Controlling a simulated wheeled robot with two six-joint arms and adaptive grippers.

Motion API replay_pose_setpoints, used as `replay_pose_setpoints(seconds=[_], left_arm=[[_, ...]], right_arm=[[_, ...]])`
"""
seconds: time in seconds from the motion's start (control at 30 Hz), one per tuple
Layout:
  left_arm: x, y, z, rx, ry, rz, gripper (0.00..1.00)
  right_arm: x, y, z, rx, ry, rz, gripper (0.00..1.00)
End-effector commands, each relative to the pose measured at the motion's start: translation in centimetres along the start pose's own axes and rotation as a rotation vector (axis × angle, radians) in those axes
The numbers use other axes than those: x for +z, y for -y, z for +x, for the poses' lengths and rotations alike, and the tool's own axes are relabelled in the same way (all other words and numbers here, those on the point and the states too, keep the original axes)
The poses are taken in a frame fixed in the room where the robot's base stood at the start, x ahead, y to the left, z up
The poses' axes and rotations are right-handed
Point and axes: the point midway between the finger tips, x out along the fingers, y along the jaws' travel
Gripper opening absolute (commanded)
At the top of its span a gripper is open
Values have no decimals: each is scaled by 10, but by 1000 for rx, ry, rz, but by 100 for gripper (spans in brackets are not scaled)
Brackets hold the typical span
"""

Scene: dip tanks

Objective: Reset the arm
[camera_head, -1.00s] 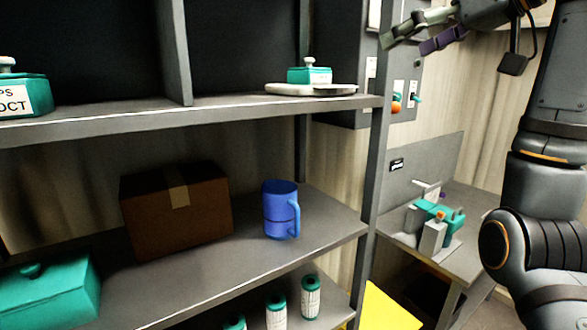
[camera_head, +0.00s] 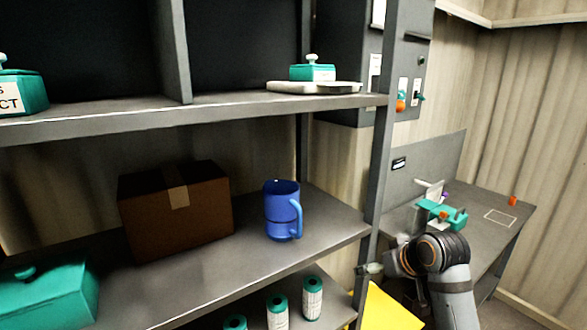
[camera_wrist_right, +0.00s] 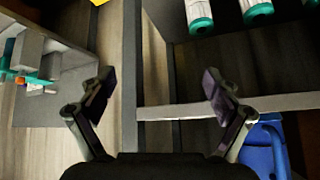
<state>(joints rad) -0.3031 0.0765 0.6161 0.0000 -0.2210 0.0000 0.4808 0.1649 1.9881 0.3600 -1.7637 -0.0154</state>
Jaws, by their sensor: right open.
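My right arm is folded low at the lower right of the head view, beside the shelf's right upright. Its gripper (camera_head: 370,269) is partly hidden there and points left toward the shelf. In the right wrist view the right gripper (camera_wrist_right: 160,85) has its two fingers wide apart with nothing between them. A shelf edge (camera_wrist_right: 230,105) lies beyond the fingers. My left gripper is in neither view.
A blue mug (camera_head: 282,210) and a brown box (camera_head: 175,208) stand on the middle shelf. White canisters with teal caps (camera_head: 312,298) stand below. A teal-topped device (camera_head: 441,213) sits on the right bench (camera_head: 490,240). A yellow panel (camera_head: 388,310) is low down.

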Motion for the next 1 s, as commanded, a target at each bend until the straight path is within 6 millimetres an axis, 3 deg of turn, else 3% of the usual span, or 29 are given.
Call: replay_pose_setpoints(seconds=[0.03,0.1,0.2,0.3,0.5,0.73,1.0], left_arm=[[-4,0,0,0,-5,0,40],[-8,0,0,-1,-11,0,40],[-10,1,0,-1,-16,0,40],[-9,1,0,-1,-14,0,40],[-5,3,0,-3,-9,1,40],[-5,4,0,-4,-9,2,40],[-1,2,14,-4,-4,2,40]], right_arm=[[47,0,17,21,52,13,90],[104,1,30,56,110,28,90],[172,2,34,98,179,41,90],[223,4,30,132,232,48,90],[295,8,12,180,315,52,90],[356,13,-17,225,395,49,90],[412,-8,75,224,427,63,90]])
